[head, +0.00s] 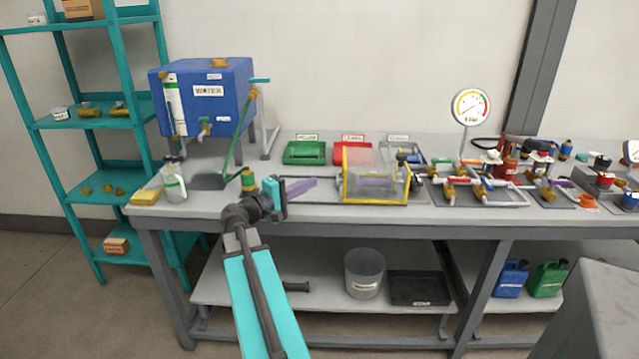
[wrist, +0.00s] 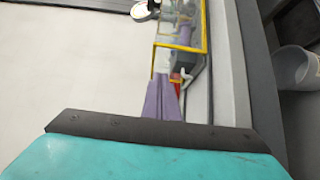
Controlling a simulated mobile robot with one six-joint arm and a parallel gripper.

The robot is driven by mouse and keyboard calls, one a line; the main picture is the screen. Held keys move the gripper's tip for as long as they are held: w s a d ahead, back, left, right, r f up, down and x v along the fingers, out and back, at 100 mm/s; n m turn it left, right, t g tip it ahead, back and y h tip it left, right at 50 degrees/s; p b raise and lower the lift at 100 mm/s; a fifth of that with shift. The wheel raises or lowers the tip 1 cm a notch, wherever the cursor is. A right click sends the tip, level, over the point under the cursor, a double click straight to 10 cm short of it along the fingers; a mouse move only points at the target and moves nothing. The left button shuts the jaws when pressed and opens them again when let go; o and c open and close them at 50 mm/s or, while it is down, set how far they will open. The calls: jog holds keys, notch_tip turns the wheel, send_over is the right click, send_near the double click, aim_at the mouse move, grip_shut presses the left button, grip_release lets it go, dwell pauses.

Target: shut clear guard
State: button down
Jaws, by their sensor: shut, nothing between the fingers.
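The clear guard (head: 376,188) is a see-through panel with yellow edging on the bench, right of my gripper in the head view. A purple part shows through it. I cannot tell how far open it stands. The guard's yellow edge (wrist: 205,28) also shows at the top of the wrist view. My gripper (head: 312,182) is shut and empty, its purple fingers pointing right towards the guard's left side, with a gap between. The fingers (wrist: 161,82) are together in the wrist view.
Green (head: 305,153) and red (head: 348,152) trays lie behind. A blue water tank (head: 215,95) and a spray bottle (head: 173,182) stand left. A gauge (head: 471,106) and pipework stand right of the guard. The bench front between my gripper and the guard looks clear.

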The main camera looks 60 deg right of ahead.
jog(key=shift+v, duration=2.45)
